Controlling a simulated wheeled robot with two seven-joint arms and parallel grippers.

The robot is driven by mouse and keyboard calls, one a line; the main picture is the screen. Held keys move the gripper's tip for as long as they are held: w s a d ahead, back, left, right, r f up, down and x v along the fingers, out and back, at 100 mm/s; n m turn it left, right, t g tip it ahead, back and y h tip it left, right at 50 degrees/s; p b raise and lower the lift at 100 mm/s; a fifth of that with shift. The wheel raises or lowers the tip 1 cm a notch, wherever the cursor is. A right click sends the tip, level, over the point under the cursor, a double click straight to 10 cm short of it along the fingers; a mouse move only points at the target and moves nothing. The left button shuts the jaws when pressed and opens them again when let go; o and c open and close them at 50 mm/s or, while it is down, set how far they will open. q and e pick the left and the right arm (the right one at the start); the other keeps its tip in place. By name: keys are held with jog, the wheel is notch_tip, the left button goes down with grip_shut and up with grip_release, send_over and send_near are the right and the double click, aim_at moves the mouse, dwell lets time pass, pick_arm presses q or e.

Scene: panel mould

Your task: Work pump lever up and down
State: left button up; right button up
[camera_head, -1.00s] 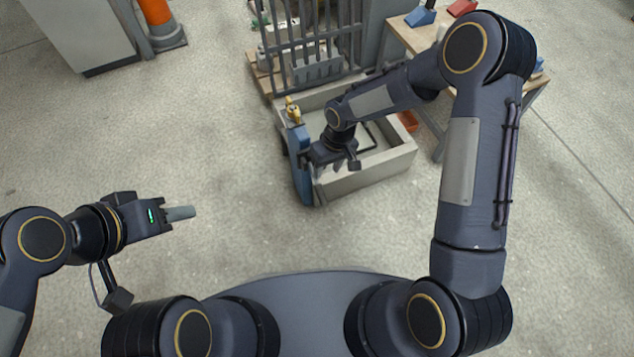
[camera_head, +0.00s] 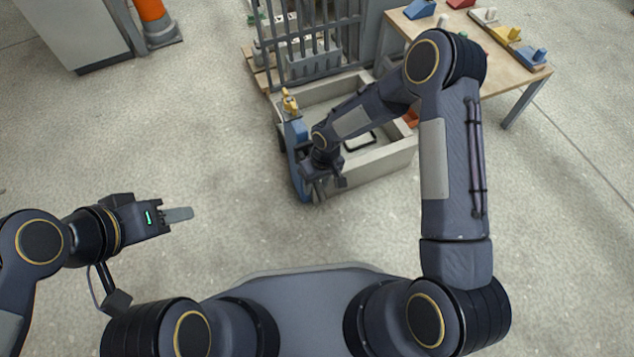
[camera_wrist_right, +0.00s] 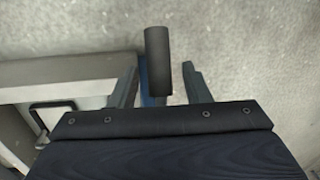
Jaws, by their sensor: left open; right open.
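The blue pump (camera_head: 297,150) with a yellow top part (camera_head: 289,103) stands at the left end of a grey trough. A dark cylindrical lever grip (camera_wrist_right: 157,48) shows in the right wrist view, with a bit of blue below it. My right gripper (camera_wrist_right: 160,68) is open, one finger on each side of the grip, with gaps visible. In the head view the right gripper (camera_head: 318,188) is at the pump's near end, and the arm hides part of the pump and the lever. My left gripper (camera_head: 180,214) is open and empty over bare floor.
The grey trough (camera_head: 385,168) has a black-framed item (camera_head: 359,141) inside. Behind it stands a barred metal rack (camera_head: 310,40). A wooden table (camera_head: 480,62) with coloured blocks is at the right. An orange cone (camera_head: 152,18) and a grey cabinet stand back left. Near floor is clear.

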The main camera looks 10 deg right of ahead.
aim_at(318, 185)
grip_shut()
jog(key=shift+s+r+g+p, duration=0.25)
jog(key=shift+r+g+p, duration=0.5)
jog(key=shift+p, duration=0.25)
jog(key=shift+s+d+r+g+h+p, duration=0.1)
jog(key=shift+r+g+h+p, duration=0.35)
jog(key=shift+g, duration=0.3)
jog(key=shift+s+r+g+h, duration=0.1)
jog(key=shift+r+g+h, duration=0.2)
jog(key=shift+g, duration=0.3)
jog(key=shift+r+m+g+h, duration=0.3)
jog(key=shift+r+g, duration=0.55)
jog(key=shift+g, duration=0.35)
